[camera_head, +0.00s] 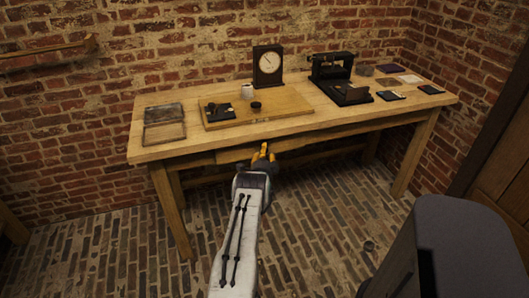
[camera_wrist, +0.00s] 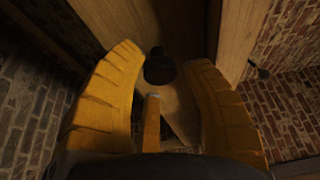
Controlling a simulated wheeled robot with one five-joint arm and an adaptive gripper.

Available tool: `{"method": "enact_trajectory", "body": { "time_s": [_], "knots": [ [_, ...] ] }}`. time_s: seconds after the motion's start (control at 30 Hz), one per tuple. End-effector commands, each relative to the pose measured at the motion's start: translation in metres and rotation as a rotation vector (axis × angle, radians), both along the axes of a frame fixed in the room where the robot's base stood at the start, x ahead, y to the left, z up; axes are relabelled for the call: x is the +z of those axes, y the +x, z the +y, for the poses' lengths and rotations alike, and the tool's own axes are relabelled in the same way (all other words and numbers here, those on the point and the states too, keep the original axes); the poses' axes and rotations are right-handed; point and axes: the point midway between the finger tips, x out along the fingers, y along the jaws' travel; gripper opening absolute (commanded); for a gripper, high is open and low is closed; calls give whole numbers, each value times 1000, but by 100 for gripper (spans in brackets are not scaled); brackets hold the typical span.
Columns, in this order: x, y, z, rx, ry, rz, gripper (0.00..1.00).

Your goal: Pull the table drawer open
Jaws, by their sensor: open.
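The wooden table (camera_head: 150,150) stands against the brick wall. Its drawer front (camera_head: 235,155) shows as a pale strip under the front edge of the tabletop, partly covered by my gripper. I cannot tell whether it stands out at all. My yellow gripper (camera_head: 263,153) is at the drawer front, below the table edge. In the wrist view my gripper (camera_wrist: 163,62) is open, with one finger on each side of a dark round knob (camera_wrist: 159,68). The knob lies between the fingertips, and I cannot tell whether either finger touches it.
A dark grey object (camera_head: 455,240) fills the lower right. The brick floor (camera_head: 320,220) before the table is mostly clear.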

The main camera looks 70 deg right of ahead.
Motion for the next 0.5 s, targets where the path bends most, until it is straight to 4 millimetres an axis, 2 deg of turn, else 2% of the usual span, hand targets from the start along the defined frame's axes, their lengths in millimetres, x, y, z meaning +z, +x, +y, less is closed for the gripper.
{"method": "enact_trajectory", "body": {
  "time_s": [0.2,0.5],
  "knots": [
    [-1,3,-12,0,-1,0,43],
    [0,4,-17,0,1,0,43]
  ]
}}
